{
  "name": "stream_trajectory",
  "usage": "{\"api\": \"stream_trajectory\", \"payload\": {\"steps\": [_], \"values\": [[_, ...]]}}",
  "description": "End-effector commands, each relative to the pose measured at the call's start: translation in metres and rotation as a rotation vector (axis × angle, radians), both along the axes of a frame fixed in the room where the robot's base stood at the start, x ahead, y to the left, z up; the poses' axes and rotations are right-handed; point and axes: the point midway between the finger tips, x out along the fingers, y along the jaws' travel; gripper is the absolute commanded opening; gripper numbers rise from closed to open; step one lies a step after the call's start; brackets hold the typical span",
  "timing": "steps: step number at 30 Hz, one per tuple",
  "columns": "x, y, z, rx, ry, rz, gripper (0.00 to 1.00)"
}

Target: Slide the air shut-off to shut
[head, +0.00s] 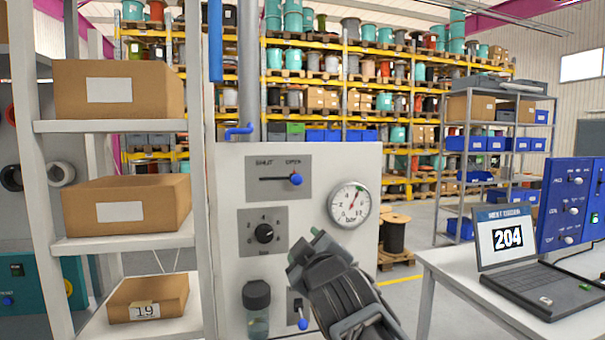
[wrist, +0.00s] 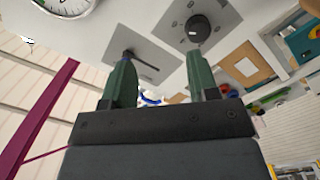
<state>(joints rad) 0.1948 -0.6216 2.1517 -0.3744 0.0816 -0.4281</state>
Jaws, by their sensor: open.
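The air shut-off is a slider on a grey plate (head: 279,178) on the pale panel, with a slot running between SHUT on the left and OPEN on the right. Its blue knob (head: 296,180) sits at the OPEN end. My gripper (head: 312,240) is below and right of the knob in the head view, apart from it. In the wrist view my gripper (wrist: 161,56) is open and empty, its two green fingers spread. The slider plate (wrist: 155,68) shows between and beyond them, turned over. The slider's knob end is by the left fingertip, partly hidden.
A rotary dial (head: 264,233) is below the slider and a round pressure gauge (head: 349,204) is to its right. A small blue-tipped lever (head: 302,323) and a filter bowl (head: 257,308) are lower down. Boxes on a shelf (head: 130,243) stand left; a laptop (head: 510,260) is right.

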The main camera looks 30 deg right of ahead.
Motion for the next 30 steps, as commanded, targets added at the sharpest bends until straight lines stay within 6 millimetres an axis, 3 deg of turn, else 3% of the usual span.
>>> {"api": "stream_trajectory", "payload": {"steps": [1, 3, 6, 11, 21, 30], "values": [[-0.003, -0.003, 0.027, -0.066, -0.065, -0.001, 0.54], [-0.006, -0.005, 0.053, -0.142, -0.136, 0.000, 0.54], [-0.005, -0.007, 0.075, -0.212, -0.196, -0.007, 0.54], [0.015, -0.011, 0.084, -0.240, -0.212, -0.007, 0.54], [0.077, -0.024, 0.102, -0.239, -0.209, -0.005, 0.54], [0.111, -0.031, 0.109, -0.240, -0.210, -0.005, 0.54]]}}
